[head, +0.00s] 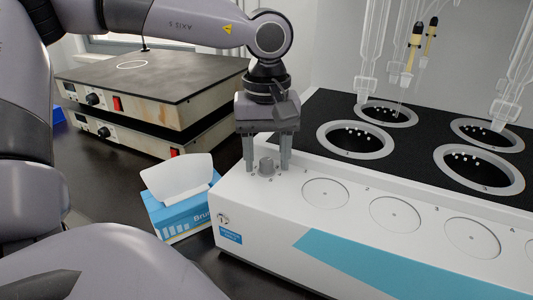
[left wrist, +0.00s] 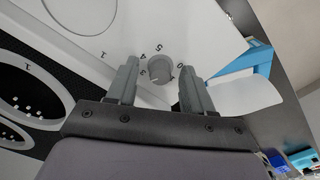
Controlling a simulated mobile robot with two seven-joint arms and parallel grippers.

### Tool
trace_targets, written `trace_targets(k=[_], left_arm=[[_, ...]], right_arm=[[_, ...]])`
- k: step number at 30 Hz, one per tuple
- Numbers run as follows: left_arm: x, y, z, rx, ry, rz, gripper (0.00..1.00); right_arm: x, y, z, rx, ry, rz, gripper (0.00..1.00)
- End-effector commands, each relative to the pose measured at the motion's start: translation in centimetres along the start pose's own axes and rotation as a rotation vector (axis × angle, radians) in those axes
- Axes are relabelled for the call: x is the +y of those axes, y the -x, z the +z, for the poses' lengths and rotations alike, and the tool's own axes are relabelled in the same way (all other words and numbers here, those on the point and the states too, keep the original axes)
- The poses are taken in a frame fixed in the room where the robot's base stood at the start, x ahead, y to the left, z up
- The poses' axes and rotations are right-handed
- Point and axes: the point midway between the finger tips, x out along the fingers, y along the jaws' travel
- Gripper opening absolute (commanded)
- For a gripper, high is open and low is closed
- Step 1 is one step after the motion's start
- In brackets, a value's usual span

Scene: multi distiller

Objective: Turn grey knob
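The grey knob (head: 267,166) is a short round dial on the white sloped front panel of the distiller (head: 340,235), near its left end. My left gripper (head: 268,160) is open, pointing down over the panel. Its two fingers stand on either side of the knob, with a visible gap on each side in the left wrist view (left wrist: 158,72). Whether the fingertips touch the panel cannot be told. My right gripper is not in view.
A blue and white tissue box (head: 188,207) stands left of the distiller. Two stacked hot plates (head: 150,75) sit behind on the dark bench (head: 105,175). Ringed wells (head: 355,139) and hanging glassware (head: 370,50) occupy the distiller's black top at right.

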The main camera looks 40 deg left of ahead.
Motion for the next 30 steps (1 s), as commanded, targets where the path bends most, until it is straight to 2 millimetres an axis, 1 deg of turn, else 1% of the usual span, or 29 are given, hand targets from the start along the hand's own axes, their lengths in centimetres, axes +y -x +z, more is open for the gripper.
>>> trace_targets(k=[8,11,18,21,25,30], left_arm=[[0.0,0.1,0.0,0.001,0.001,-0.002,0.50],[0.0,1.0,-0.1,0.003,0.002,0.000,0.50],[0.0,5.0,-0.1,0.003,0.002,0.001,0.50],[0.0,6.2,-0.1,0.002,0.001,0.000,0.50],[0.0,7.0,0.0,0.001,0.000,0.000,0.50],[0.0,7.2,0.0,0.000,0.000,-0.001,0.50]], right_arm=[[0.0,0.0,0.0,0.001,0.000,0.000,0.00],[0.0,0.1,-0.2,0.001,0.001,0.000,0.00],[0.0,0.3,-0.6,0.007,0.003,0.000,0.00],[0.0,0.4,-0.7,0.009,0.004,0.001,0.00],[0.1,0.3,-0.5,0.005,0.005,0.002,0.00],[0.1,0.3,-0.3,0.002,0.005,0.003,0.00]])
